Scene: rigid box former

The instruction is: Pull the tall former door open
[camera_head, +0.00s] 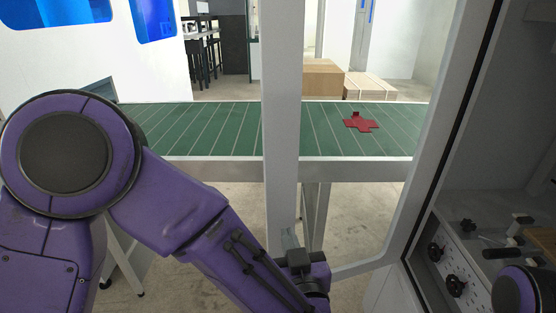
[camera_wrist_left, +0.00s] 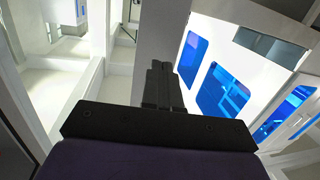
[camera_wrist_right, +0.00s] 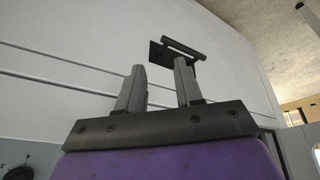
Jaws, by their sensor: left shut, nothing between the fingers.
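The tall former door appears as a pale metal frame around a clear opening, with an upright post (camera_head: 283,120) and a slanted side to its right. My left gripper (camera_head: 300,258) is at the lower part of that post. In the left wrist view its fingers (camera_wrist_left: 162,75) are together and empty, in front of a grey post (camera_wrist_left: 160,35); I cannot tell whether they touch it. My right gripper (camera_wrist_right: 160,82) is open and empty, its fingers apart, facing a white panel with a black bracket-like handle (camera_wrist_right: 180,48). The right fingers are hidden in the head view.
A green conveyor (camera_head: 200,130) runs behind the frame, with a flat red cross-shaped blank (camera_head: 360,122) on it. Cardboard (camera_head: 322,78) stands farther back. A panel with black knobs (camera_head: 455,285) is at the lower right, near my right arm.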

